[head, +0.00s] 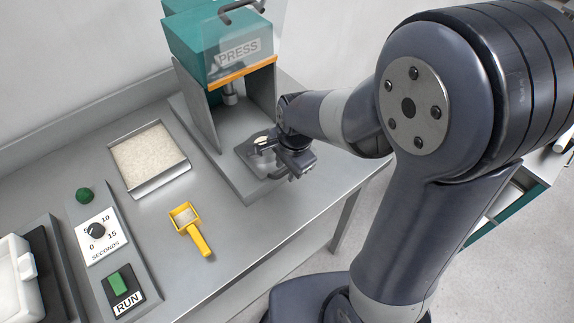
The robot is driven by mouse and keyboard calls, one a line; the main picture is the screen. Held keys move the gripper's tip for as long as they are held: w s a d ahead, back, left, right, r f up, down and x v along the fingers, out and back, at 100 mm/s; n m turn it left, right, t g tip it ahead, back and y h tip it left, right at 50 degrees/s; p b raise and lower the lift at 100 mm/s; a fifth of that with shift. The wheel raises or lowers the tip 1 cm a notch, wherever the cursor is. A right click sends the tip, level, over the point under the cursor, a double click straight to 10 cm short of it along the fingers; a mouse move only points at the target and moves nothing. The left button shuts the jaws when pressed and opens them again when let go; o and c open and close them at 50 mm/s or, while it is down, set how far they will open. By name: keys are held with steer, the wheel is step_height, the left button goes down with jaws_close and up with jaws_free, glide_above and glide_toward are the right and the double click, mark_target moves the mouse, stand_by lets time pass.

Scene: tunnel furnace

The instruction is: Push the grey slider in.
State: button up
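The grey slider (247,150) is a dark grey plate at the front of the press (225,60), low on its base. A small pale round spot (260,140) shows on it. The slider sticks out from between the press's side walls toward the table's front edge. My gripper (276,165) is at the slider's front right end, low over the press base. My wrist hides part of the slider. The fingers are small and dark, so I cannot tell whether they are open, shut or touching the slider.
A tray of white grains (136,193) and a yellow scoop (198,238) lie left of the press. A dial panel (101,239) with a green RUN button (120,281) is at lower left. A clear raised guard (262,22) hangs at the press top.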

steer(key=shift+c, duration=0.2)
jaws_close()
stand_by(0.4)
